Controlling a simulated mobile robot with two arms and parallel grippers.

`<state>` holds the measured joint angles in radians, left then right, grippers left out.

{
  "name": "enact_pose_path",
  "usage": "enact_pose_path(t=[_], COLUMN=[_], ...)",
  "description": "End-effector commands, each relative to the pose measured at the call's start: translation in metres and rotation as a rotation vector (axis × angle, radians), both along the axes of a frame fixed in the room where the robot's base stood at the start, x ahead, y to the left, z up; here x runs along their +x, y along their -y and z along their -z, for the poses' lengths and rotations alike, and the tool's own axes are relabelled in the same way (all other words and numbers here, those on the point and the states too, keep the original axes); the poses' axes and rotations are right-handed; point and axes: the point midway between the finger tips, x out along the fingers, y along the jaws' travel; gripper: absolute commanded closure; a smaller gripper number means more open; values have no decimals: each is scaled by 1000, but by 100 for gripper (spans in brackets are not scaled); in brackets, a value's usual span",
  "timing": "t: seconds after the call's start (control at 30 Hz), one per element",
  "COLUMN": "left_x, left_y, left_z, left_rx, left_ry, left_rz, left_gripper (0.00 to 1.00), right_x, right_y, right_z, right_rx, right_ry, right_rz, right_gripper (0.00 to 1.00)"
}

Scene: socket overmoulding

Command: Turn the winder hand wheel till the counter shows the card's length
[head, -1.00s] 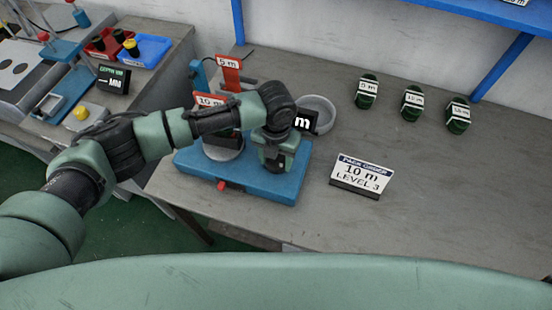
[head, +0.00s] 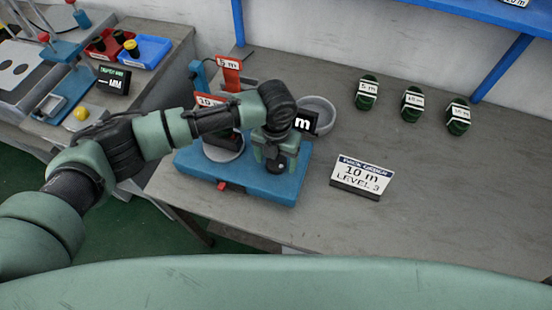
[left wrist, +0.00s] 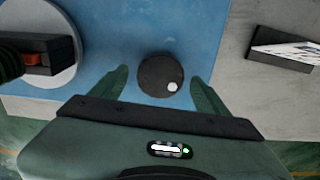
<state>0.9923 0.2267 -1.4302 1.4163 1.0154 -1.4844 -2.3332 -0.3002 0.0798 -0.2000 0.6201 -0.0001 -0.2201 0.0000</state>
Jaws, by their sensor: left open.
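The blue winder (head: 240,183) stands on the bench. Its hand wheel (head: 283,167) is a small dark disc, partly covered by my left gripper (head: 273,158) in the head view. In the left wrist view the round black wheel (left wrist: 155,72) with a white dot at its lower right lies between the two spread green fingers of my left gripper (left wrist: 160,75). Gaps show on both sides. The counter (head: 304,121) shows only an "m"; my arm hides its digits. The white card (head: 362,174) reads "10 m LEVEL 3". My right gripper is not in view.
Red tags "5 m" (head: 229,62) and "10 m" rise behind the winder, the latter partly covered by my arm. A grey bowl (head: 319,108) stands behind the counter. Several labelled green coils, one marked "5 m" (head: 367,90), stand at the back.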

Motion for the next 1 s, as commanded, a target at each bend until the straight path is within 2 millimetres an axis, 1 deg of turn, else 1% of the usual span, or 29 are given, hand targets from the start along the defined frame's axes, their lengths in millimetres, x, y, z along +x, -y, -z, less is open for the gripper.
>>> enact_pose_path(t=[0.07,0.3,0.4,0.5,0.63,1.0], left_x=[1,1,2,1,1,1], left_y=[1,0,0,0,0,0], left_z=[-9,-50,-63,-71,-75,-75], left_rx=[-3,-2,-2,-1,-1,-1], left_ry=[3,6,5,4,3,2], left_rz=[0,1,-1,0,0,0], left_gripper=[24,24,24,24,24,24], right_x=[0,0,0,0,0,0], right_y=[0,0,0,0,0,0], right_z=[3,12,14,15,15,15], right_rx=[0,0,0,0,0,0], right_ry=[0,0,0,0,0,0], right_rz=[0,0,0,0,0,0], right_gripper=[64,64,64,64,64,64])
